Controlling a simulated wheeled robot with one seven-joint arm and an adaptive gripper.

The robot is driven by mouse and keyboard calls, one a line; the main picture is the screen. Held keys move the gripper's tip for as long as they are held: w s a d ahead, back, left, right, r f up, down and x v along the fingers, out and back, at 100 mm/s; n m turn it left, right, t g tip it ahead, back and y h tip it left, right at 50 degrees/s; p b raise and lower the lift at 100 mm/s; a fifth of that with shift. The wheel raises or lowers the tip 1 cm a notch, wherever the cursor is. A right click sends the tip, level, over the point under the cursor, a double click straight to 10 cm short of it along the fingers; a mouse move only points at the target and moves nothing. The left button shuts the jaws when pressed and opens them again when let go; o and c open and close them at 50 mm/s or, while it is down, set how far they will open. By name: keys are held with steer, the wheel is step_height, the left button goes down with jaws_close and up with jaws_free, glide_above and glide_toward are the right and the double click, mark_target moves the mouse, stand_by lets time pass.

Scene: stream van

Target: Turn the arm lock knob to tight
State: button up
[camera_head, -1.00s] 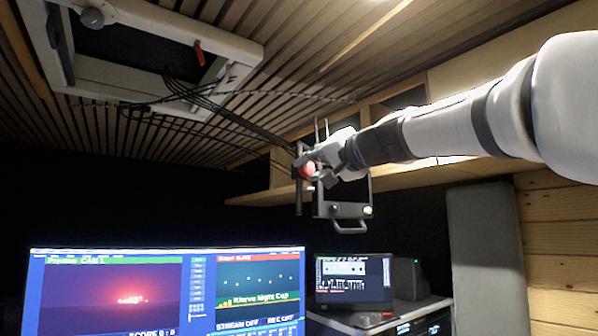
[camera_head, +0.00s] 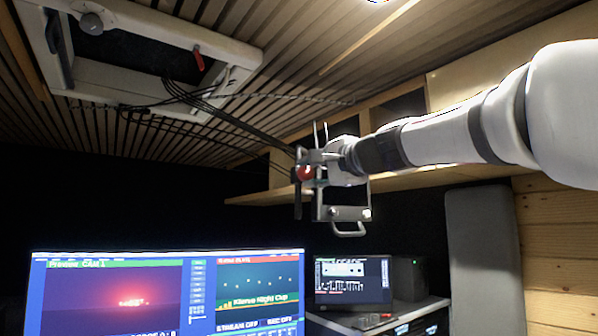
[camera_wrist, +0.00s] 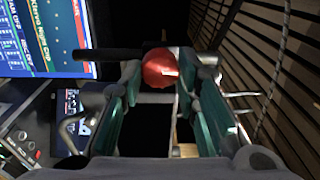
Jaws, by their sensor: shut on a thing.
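The arm lock knob is a red, rounded knob (camera_head: 304,172) on a metal bracket that hangs in mid-air near the middle of the head view. It also shows in the wrist view (camera_wrist: 160,68), between the tips of my two green-padded fingers. My gripper (camera_head: 314,163) reaches it from the right and is shut on the knob. The wrist view shows one finger on each side of it. No tight or loose mark is readable, so I cannot tell the knob's setting.
A metal frame with a handle (camera_head: 347,231) hangs just below my gripper. Dark cables (camera_head: 228,122) run from the bracket up to a ceiling hatch (camera_head: 112,78). A large screen (camera_head: 165,254) stands lower left, and a smaller monitor (camera_head: 352,283) sits on the desk.

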steer(key=shift+m, duration=0.3)
steer(key=o, duration=1.2)
steer(key=shift+c, duration=0.2)
steer(key=v, duration=1.2)
steer(key=shift+d, duration=0.1)
steer(key=shift+f, duration=0.1)
